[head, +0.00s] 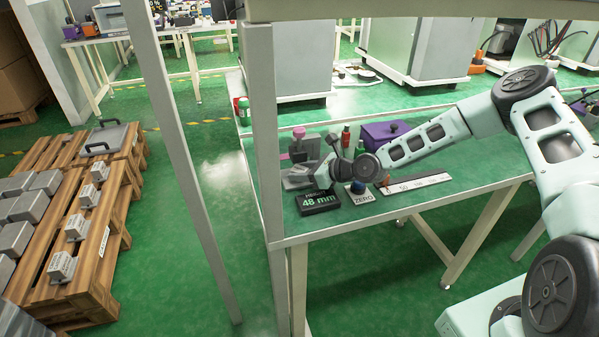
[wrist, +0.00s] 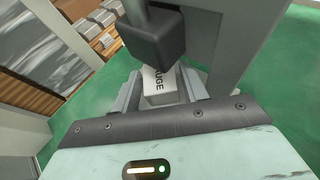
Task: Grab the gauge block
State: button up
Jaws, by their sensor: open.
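The gauge block (wrist: 160,88) is a pale grey block with dark lettering ending in "UGE". In the wrist view it sits between the two fingers of my gripper (wrist: 160,92), which is open, with one finger on each side. I cannot tell whether either finger touches it. A dark square plunger (wrist: 152,40) on a rod hangs just above the block and hides part of its top. In the head view my gripper is at the grey stand (head: 301,160) near the table's left end, and I cannot make out the block there.
A purple box (head: 385,133) stands behind. A post (head: 263,120) rises at the table's left corner. Pallets (head: 100,260) with metal blocks lie left.

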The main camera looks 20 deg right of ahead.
jog(key=shift+w+a, duration=0.1)
jog(key=c, duration=0.8)
jog(key=shift+c, duration=0.2)
